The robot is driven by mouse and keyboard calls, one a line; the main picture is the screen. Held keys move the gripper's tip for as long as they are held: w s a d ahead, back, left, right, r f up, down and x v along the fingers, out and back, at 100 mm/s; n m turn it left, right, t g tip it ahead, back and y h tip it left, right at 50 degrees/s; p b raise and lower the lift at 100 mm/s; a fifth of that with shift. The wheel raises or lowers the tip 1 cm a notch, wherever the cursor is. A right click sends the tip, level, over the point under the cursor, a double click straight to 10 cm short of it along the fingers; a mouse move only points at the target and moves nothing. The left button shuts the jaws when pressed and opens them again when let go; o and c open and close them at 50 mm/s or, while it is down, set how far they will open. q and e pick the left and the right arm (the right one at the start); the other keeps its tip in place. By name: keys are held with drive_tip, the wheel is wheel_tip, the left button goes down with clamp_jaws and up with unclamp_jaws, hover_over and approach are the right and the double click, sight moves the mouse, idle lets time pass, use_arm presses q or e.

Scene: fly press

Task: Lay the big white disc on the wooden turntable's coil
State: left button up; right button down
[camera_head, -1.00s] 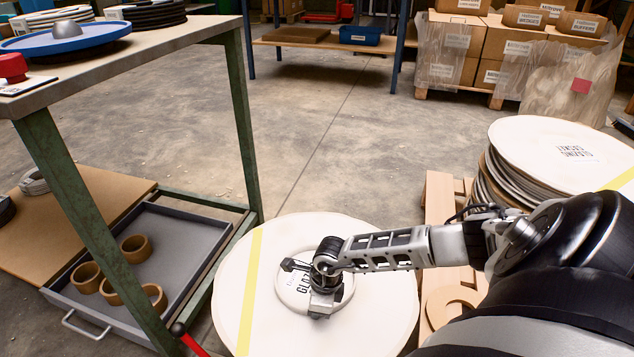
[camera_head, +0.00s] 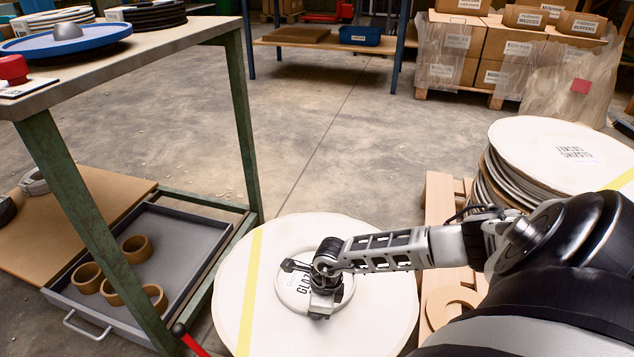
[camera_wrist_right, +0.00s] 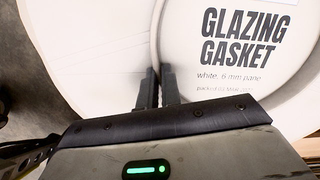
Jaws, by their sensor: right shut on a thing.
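A big white disc (camera_head: 375,290) with a yellow stripe and a raised ring around its "GLAZING GASKET" label fills the lower middle of the head view. It looks flat and also fills much of the right wrist view (camera_wrist_right: 85,45). My right gripper (camera_head: 322,306) is above the disc, shut on its raised ring; in the wrist view its two fingers (camera_wrist_right: 155,88) close on the ring's wall, left of the label. I cannot make out a wooden turntable or its coil; whatever is under the disc is hidden. My left gripper is not in view.
A green-legged workbench (camera_head: 180,38) stands at the left, with a grey tray (camera_head: 195,235) of brown rings below. The concrete floor beyond the disc is clear.

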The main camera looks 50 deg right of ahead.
drive_tip(key=shift+f, duration=0.6)
idle(0.6)
drive_tip(key=c, duration=1)
unclamp_jaws()
drive_tip(key=shift+c, duration=0.2)
